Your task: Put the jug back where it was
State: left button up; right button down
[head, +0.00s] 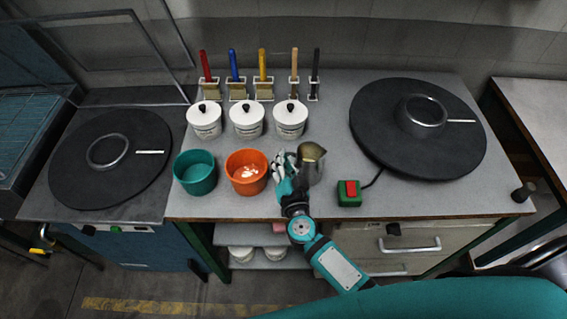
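The metal jug (311,167) is upright near the front edge of the grey worktop, its brownish opening facing up. My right gripper (283,170) is right beside the jug, on its left side, with the arm reaching in from the front. The fingers are small and partly lost against the jug, so I cannot tell whether they are closed on its handle. Whether the jug's base touches the worktop is also unclear. My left gripper is not in view.
An orange bowl (247,185) and a teal bowl (194,184) stand left of the gripper. Three white lidded pots (247,124) and several upright brushes (262,80) are behind. A green box with a red button (349,193) and a black round plate (366,124) lie right.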

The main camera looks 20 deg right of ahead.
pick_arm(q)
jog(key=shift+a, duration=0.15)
pick_arm(e)
jog(key=shift+r, duration=0.1)
jog(key=c, duration=1.5)
grip_release()
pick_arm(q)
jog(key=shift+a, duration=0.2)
pick_arm(e)
jog(key=s, duration=0.3)
jog(key=s+b, duration=0.1)
jog(key=s, duration=0.3)
jog(key=s+a, duration=0.1)
jog(key=s, duration=0.3)
jog(key=shift+s+r, duration=0.1)
jog(key=shift+r, duration=0.1)
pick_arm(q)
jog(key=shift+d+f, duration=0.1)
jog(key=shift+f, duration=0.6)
pick_arm(e)
jog(key=shift+s+r, duration=0.1)
jog(key=shift+s, duration=0.3)
